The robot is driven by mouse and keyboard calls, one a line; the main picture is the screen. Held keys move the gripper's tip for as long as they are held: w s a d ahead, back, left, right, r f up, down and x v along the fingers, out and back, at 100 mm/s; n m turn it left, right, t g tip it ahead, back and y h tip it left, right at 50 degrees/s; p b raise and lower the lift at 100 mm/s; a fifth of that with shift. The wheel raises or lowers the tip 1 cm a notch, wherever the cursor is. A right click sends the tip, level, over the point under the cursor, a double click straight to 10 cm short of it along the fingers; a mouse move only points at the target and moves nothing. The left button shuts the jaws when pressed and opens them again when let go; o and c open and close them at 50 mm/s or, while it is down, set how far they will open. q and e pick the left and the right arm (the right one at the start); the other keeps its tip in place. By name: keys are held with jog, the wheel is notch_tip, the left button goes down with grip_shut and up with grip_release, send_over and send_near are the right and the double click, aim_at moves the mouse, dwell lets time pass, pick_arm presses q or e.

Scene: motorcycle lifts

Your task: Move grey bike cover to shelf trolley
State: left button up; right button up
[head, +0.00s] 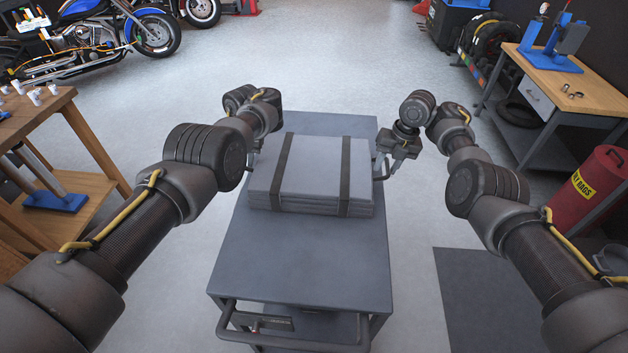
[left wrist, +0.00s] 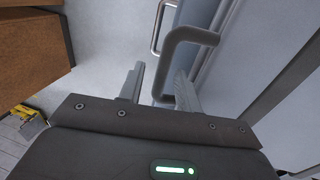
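The grey bike cover (head: 318,172) is a flat folded bundle with two dark straps, lying on the top of a grey trolley (head: 300,255). My left gripper (left wrist: 158,88) is at the bundle's left side, mostly hidden behind my arm in the head view. In the left wrist view its fingers stand apart, with a grey bar handle (left wrist: 190,36) reaching down between them. My right gripper (head: 382,168) is at the bundle's right side, close to a dark handle there. Whether its fingers are closed on that handle is too small to tell.
The trolley has a push handle (head: 290,338) at its near end. A wooden bench (head: 50,125) stands left, a workbench (head: 570,90) and a red drum (head: 592,190) right. Motorcycles (head: 85,50) are at the back left. The floor beyond the trolley is clear.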

pick_arm(q)
notch_tip(320, 180, up, 12)
jog(key=d, duration=0.2)
jog(key=shift+d, duration=0.15)
jog(key=shift+f, duration=0.15)
pick_arm(e)
notch_tip(320, 180, up, 12)
jog(key=d, duration=0.2)
jog(key=shift+d+f, duration=0.15)
jog(key=shift+d, duration=0.05)
dwell(0.5)
